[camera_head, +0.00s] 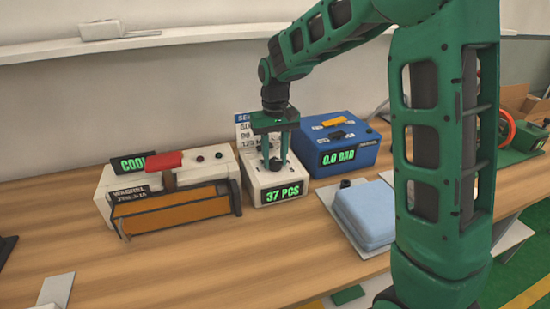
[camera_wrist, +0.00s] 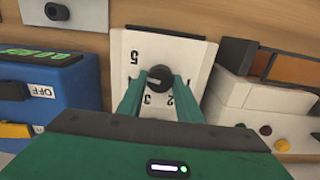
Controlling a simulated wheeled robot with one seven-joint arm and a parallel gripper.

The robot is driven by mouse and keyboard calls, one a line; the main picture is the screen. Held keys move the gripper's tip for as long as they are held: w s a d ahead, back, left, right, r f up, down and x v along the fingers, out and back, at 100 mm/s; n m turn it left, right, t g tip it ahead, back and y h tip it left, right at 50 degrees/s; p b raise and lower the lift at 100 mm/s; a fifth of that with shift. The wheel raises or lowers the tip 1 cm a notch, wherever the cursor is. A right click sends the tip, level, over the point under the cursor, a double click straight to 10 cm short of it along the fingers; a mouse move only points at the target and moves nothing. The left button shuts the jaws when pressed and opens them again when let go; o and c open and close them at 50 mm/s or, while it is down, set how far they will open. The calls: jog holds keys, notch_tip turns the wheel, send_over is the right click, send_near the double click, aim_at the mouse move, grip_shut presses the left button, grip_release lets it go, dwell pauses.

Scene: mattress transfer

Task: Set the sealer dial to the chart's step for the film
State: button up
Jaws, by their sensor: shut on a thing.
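A white box (camera_head: 283,195) with a green "37 PCS" display stands in the middle of the bench. Its top shows in the wrist view (camera_wrist: 197,51), with numerals around a black dial knob (camera_wrist: 160,77); 5, 2 and 3 can be made out. My gripper (camera_head: 275,162) points down over this box and is shut on the knob, one finger on each side. A chart (camera_head: 243,132) headed "SEA..." stands behind the box. Its left-hand figures show; the rest is hidden by my gripper. Which step the knob points to I cannot tell.
A blue box (camera_head: 353,166) reading "0.0 BAR" stands close at right. A light blue case (camera_head: 365,215) lies right of the white box.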

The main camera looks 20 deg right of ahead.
aim_at(275, 160)
jog(key=n, duration=0.5)
jog(key=shift+n, duration=0.4)
dwell(0.4)
jog(key=o, duration=1)
jog(key=shift+o, duration=0.2)
jog(key=shift+r, duration=0.1)
notch_tip(275, 160, up, 11)
jog(key=shift+f, duration=0.2)
jog(key=shift+w+d, duration=0.1)
